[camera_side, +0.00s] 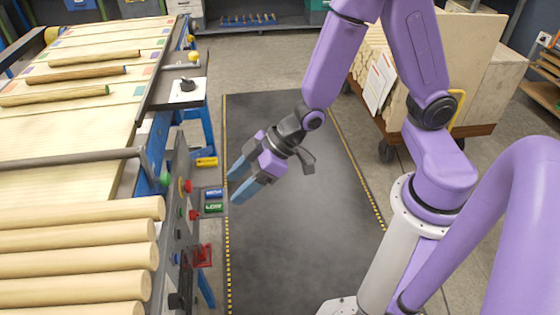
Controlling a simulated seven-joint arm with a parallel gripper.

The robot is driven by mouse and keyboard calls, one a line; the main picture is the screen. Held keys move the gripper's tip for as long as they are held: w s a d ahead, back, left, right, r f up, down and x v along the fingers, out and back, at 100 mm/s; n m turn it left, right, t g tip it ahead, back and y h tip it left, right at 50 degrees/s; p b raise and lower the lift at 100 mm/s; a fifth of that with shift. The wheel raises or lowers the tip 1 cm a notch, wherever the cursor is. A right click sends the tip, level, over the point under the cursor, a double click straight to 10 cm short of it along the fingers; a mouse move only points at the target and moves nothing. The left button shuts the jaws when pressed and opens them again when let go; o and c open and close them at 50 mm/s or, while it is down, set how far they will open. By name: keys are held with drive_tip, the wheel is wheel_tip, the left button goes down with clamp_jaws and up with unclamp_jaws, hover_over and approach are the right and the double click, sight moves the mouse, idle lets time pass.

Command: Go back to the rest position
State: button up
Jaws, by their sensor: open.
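My gripper (238,180) is at the end of my purple arm, near the middle of the view. Its two blue fingers point down and to the left. They stand apart with nothing between them. The gripper hangs over the left side of the dark floor mat (300,255), clear of the conveyor to its left. I cannot tell its exact height above the mat.
A conveyor line at left carries thin turned rods (90,73) at the back and thick pale logs (70,237) at the front. A control panel (182,200) with coloured buttons faces the mat. A wheeled cart (485,129) with boards stands behind my arm.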

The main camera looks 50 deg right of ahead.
drive_tip(key=s+d+r+n+g+h, duration=0.1)
drive_tip(key=s+d+r+g+h, duration=0.1)
drive_tip(key=s+d, duration=0.4)
drive_tip(key=s+d+r+n+g+h, duration=0.1)
drive_tip(key=s+d+r+g+h, duration=0.2)
drive_tip(key=s+d+r, duration=0.4)
drive_tip(key=s+h, duration=0.1)
drive_tip(key=s, duration=0.4)
drive_tip(key=shift+h, duration=0.3)
drive_tip(key=shift+d+r, duration=0.1)
